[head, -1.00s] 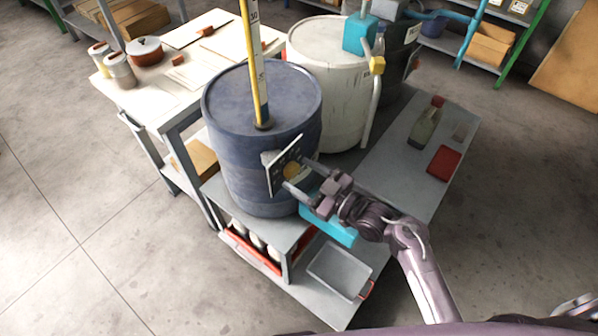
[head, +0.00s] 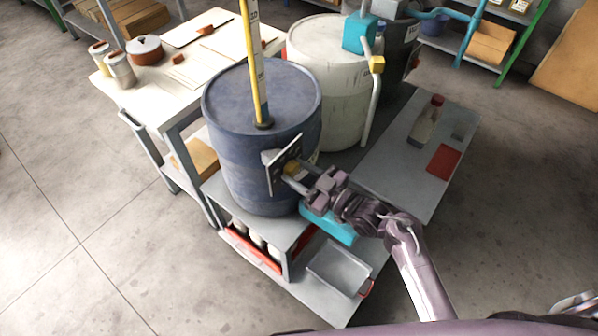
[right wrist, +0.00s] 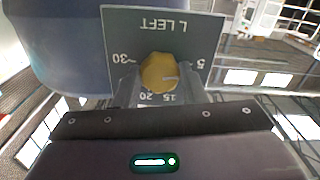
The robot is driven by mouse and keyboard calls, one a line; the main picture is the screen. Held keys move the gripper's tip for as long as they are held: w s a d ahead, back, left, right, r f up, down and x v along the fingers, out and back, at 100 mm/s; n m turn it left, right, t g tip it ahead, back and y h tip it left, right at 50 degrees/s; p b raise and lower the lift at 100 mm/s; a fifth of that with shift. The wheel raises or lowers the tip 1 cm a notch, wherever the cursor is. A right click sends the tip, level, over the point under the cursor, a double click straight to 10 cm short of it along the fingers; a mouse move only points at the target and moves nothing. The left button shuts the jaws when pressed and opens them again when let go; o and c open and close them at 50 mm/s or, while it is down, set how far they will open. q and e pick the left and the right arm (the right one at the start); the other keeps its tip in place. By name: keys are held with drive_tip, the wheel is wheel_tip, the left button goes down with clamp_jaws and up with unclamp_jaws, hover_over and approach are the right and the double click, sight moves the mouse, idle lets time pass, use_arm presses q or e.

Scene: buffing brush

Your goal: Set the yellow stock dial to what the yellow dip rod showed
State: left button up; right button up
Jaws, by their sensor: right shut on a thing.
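A yellow dial knob (right wrist: 158,72) sits on a dark plate (right wrist: 185,30) marked "L LEFT", upside down in the right wrist view. The numbers 5, 15, 20 and 30 show around it. The knob's white mark points right, between 5 and 15; part of the scale is hidden by a finger. In the head view the plate (head: 280,177) is on the side of the blue drum (head: 230,105). My right gripper (head: 292,170) is shut on the knob. The yellow dip rod (head: 254,65) stands upright in the drum's lid, its small markings unreadable.
A white drum (head: 335,65) with a cyan pump head (head: 360,33) stands behind the blue drum. A bottle (head: 427,120) and a red pad (head: 444,162) lie to the right on the grey bench. A white table (head: 150,92) with pots is at left.

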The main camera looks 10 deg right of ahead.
drive_tip(key=m+p, duration=0.2)
drive_tip(key=m, duration=0.1)
drive_tip(key=shift+r, duration=0.2)
drive_tip(key=m+p, duration=0.3)
drive_tip(key=m, duration=0.1)
drive_tip(key=m+p, duration=0.3)
drive_tip(key=m, duration=0.2)
drive_tip(key=shift+f+m+p, duration=0.1)
drive_tip(key=shift+m+p, duration=0.7)
drive_tip(key=shift+m, duration=1)
drive_tip(key=o, duration=1)
